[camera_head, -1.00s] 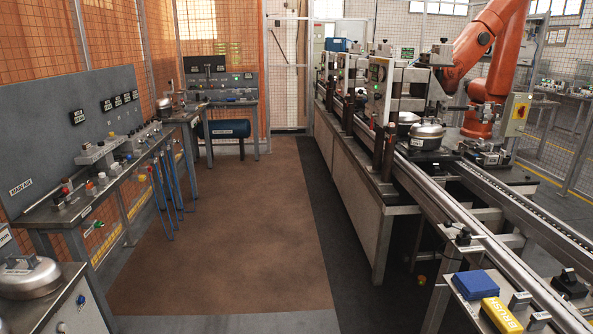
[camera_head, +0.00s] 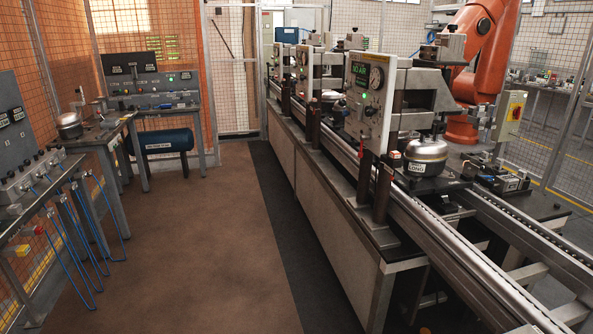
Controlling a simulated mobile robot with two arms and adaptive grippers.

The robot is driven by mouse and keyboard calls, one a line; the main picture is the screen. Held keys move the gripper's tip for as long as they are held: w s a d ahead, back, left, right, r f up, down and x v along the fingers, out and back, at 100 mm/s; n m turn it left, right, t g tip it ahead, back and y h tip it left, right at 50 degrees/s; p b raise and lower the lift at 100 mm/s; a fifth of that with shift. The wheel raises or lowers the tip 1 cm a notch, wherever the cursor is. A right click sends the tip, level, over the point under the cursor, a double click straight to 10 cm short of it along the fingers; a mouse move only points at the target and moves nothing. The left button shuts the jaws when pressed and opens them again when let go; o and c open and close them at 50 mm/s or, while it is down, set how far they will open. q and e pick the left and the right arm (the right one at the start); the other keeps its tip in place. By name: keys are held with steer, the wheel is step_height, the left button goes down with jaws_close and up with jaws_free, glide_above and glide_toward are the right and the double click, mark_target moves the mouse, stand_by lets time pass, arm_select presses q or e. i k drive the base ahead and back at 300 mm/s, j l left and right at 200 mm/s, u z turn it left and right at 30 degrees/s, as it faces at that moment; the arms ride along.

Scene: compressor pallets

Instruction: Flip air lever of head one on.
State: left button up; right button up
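Several test heads stand along the conveyor line on the right in the head view. The nearest head has a pale control panel (camera_head: 372,100) with a green display reading "NO AIR" (camera_head: 362,75), a round gauge and small knobs or levers. Which of these is the air lever is too small to tell. I cannot read a head number on it. A silver compressor (camera_head: 426,157) on a block marked "LONG" sits beside this head. Neither of my grippers is in view.
An open brown floor aisle (camera_head: 200,240) runs between the conveyor (camera_head: 430,225) and the benches on the left. Blue hoses (camera_head: 75,235) hang from the left bench. A blue tank (camera_head: 163,141) lies under the far bench. An orange robot arm (camera_head: 490,50) stands behind the line.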

mark_target(361, 153)
steer(key=i+j+z, duration=0.1)
steer(key=i+z, duration=0.2)
steer(key=i, duration=0.15)
steer(key=i+j+z, duration=0.3)
steer(key=i+l, duration=0.1)
steer(key=i, duration=0.05)
